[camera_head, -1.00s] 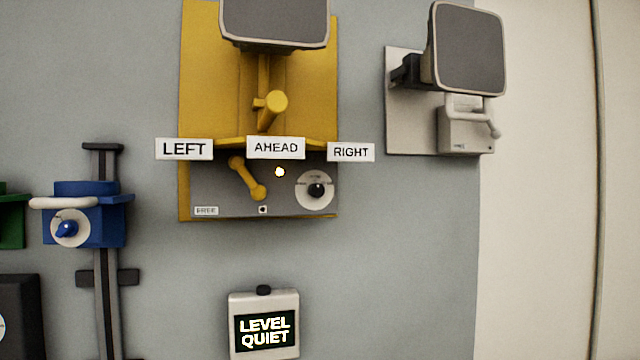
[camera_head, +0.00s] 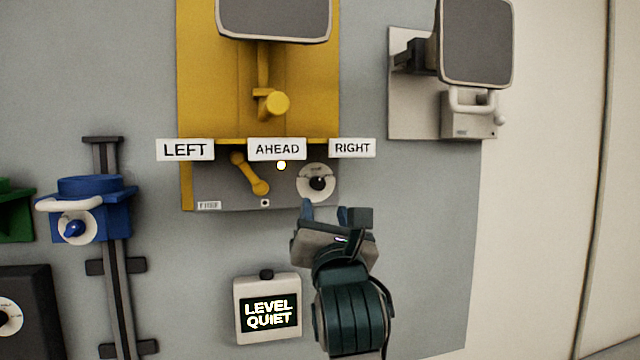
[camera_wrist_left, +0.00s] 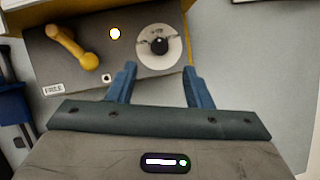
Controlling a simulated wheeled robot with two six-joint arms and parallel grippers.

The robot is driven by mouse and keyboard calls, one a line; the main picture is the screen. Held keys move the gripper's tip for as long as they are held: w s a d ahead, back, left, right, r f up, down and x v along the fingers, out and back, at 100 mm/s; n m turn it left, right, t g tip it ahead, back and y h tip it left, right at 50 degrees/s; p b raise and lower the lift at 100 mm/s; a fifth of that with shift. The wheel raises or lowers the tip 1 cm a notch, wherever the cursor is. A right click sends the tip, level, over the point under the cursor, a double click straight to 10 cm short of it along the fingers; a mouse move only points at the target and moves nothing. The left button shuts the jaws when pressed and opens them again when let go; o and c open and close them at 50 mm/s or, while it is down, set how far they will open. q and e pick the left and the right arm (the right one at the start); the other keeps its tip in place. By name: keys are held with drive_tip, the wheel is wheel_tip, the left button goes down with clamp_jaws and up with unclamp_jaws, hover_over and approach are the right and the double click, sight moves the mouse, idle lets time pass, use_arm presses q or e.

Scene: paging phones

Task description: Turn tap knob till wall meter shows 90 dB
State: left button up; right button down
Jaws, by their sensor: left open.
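The dark knob (camera_head: 317,183) sits on a round white dial at the right of the grey panel under the yellow station. It also shows in the left wrist view (camera_wrist_left: 159,46), just beyond and between my fingertips. The wall meter (camera_head: 268,308) is a pale box with a dark screen reading "LEVEL QUIET". My left gripper (camera_head: 324,212) is open and empty, just below the knob and apart from it; its blue fingers show in the left wrist view (camera_wrist_left: 158,82). My right gripper is not in view.
A yellow lever (camera_head: 250,174) and a lit lamp (camera_head: 281,165) are left of the knob. LEFT, AHEAD (camera_head: 277,149) and RIGHT signs hang above. A blue unit (camera_head: 90,212) on a rail is at left, a white unit (camera_head: 468,114) at upper right. Bare wall lies right of my gripper.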

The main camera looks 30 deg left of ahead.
sight(319, 186)
use_arm(q)
drive_tip(key=p+x, duration=0.3)
drive_tip(key=x, duration=0.4)
drive_tip(key=shift+r, duration=0.1)
drive_tip(key=shift+w+a, duration=0.3)
drive_tip(key=shift+w, duration=0.05)
